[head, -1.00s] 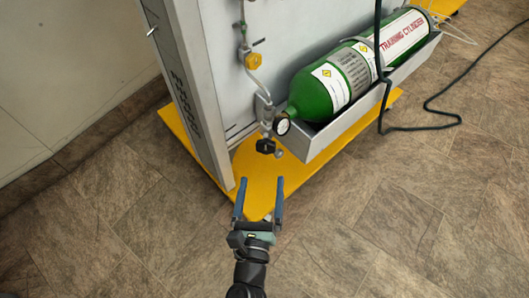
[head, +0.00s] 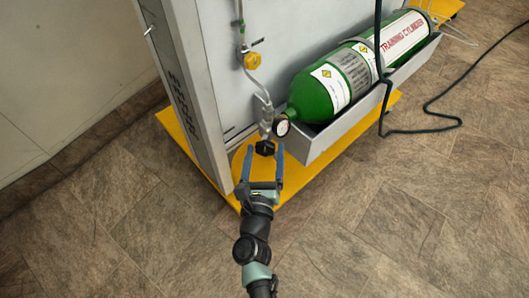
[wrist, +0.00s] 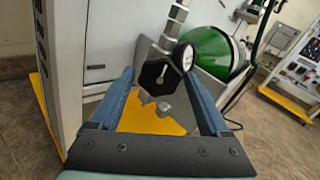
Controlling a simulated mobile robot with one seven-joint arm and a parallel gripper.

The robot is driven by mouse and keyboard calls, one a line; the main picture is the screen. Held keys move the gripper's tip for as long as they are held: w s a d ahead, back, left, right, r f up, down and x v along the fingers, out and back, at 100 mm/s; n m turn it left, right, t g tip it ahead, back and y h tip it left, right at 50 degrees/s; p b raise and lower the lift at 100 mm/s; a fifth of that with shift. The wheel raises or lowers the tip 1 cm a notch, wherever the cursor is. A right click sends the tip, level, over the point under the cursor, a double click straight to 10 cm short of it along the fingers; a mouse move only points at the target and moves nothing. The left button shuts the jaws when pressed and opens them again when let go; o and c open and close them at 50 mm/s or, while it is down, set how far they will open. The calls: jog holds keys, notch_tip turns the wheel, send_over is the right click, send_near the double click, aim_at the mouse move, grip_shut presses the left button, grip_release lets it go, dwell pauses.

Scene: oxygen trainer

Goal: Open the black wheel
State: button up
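The black wheel (head: 265,148) is a small lobed knob at the lower end of the silver valve piping, left of the pressure gauge (head: 282,127). In the wrist view the black wheel (wrist: 160,74) faces me, between and beyond the two blue fingers. My gripper (head: 263,158) is open, its fingertips on either side of the wheel in the head view. In the wrist view the gripper (wrist: 163,90) has a wide gap between its fingers, with nothing clamped. I cannot tell whether either finger touches the wheel.
The green cylinder (head: 325,88) lies in a grey tray (head: 345,124) to the right of the wheel. A grey panel post (head: 190,90) stands close on the left. A yellow knob (head: 252,60) sits higher up. A dark cable (head: 425,129) runs at the right. Brown floor in front is clear.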

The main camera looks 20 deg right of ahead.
jog(key=c, duration=1.1)
